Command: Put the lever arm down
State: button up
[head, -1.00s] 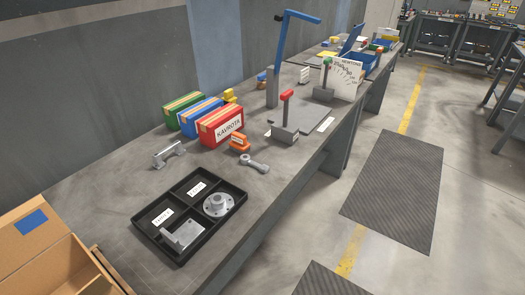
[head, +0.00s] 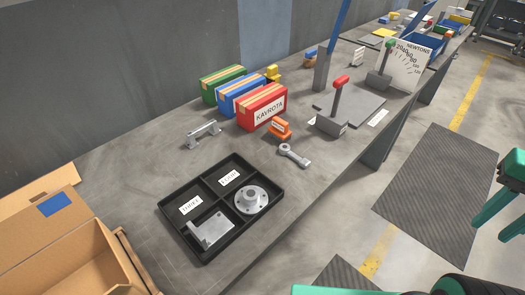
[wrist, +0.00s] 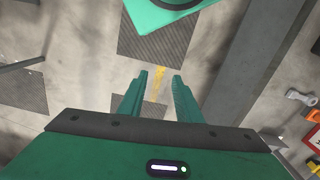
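The grey lever arm (head: 294,155), with a ring at one end, lies flat on the bench between the black tray and the orange clamp-like part. It also shows at the right edge of the wrist view (wrist: 301,96). My gripper (wrist: 160,76) is open, with nothing between its two green fingers. It hangs over the floor beside the bench, apart from the lever arm. Green parts of my arm show at the right and bottom edges of the head view; the fingertips are not clear there.
The divided black tray (head: 166,213) holds a round flange (head: 251,198) and a bracket (head: 211,231). Behind the lever arm are the orange part (head: 279,130), red box (head: 262,107) and red-knobbed lever stand (head: 333,121). A cardboard box (head: 75,255) stands lower left.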

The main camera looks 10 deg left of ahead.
jog(key=shift+w+d, duration=0.2)
jog(key=shift+d, duration=0.05)
jog(key=shift+o, duration=0.6)
jog(key=w+a+n+t, duration=0.1)
jog(key=w+a+n, duration=0.4)
jog(key=w, duration=0.4)
jog(key=n+t+y, duration=0.2)
jog(key=n+y, duration=0.1)
jog(key=n, duration=0.9)
send_near(294, 155)
jog(key=shift+s+a+f, duration=0.15)
jog(key=shift+a+f, duration=0.05)
jog(key=shift+f, duration=0.7)
jog(key=shift+w+x, duration=0.15)
jog(key=shift+x, duration=1.3)
jog(key=shift+w+x, duration=0.15)
jog(key=shift+x, duration=1.25)
jog(key=shift+d+r+y, duration=0.1)
jog(key=shift+y, duration=0.2)
